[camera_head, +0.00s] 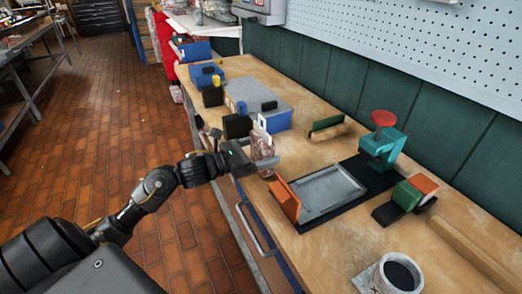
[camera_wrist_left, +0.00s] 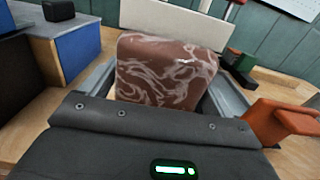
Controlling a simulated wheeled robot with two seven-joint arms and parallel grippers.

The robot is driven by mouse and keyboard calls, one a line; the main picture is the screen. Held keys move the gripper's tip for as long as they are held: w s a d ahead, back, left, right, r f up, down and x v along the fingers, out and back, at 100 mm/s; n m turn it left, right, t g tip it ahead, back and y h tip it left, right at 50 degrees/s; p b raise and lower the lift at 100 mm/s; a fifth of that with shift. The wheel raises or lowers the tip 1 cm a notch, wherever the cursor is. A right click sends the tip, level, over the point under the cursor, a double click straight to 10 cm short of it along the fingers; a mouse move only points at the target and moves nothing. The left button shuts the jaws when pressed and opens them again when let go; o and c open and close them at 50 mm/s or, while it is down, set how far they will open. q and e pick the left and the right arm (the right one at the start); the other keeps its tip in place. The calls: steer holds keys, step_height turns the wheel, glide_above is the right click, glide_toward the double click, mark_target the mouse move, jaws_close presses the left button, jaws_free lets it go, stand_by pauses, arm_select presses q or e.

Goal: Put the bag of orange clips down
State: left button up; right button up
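The bag of orange clips (camera_head: 262,147) is a clear, crinkled bag with brownish-orange contents and a pale strip at its top. In the left wrist view the bag (camera_wrist_left: 165,72) fills the space between the two grey fingers. My left gripper (camera_head: 264,163) is shut on it and holds it near the bench's front edge, left of the grey tray (camera_head: 328,190). I cannot tell whether the bag's underside touches the wooden bench (camera_head: 318,155). My right gripper is in neither view.
An orange block (camera_head: 285,200) stands at the tray's left end. A grey-topped blue box (camera_head: 262,100) and a black block (camera_head: 237,126) stand behind the bag. A teal press with a red knob (camera_head: 383,140), an orange-green block (camera_head: 410,192) and a round container (camera_head: 395,275) are to the right.

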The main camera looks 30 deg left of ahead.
arm_select(q)
steer(key=shift+o, duration=1)
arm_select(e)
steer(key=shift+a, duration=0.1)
arm_select(q)
steer(key=shift+r, duration=0.1)
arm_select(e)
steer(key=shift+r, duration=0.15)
arm_select(q)
steer(key=shift+s+a, duration=0.2)
steer(key=shift+s, duration=0.1)
steer(key=b+v, duration=0.2)
steer(key=v, duration=0.9)
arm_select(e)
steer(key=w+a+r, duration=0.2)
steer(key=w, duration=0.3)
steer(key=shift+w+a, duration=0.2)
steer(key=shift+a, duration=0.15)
arm_select(q)
steer(key=shift+s+a, duration=0.1)
steer(key=shift+s, duration=0.05)
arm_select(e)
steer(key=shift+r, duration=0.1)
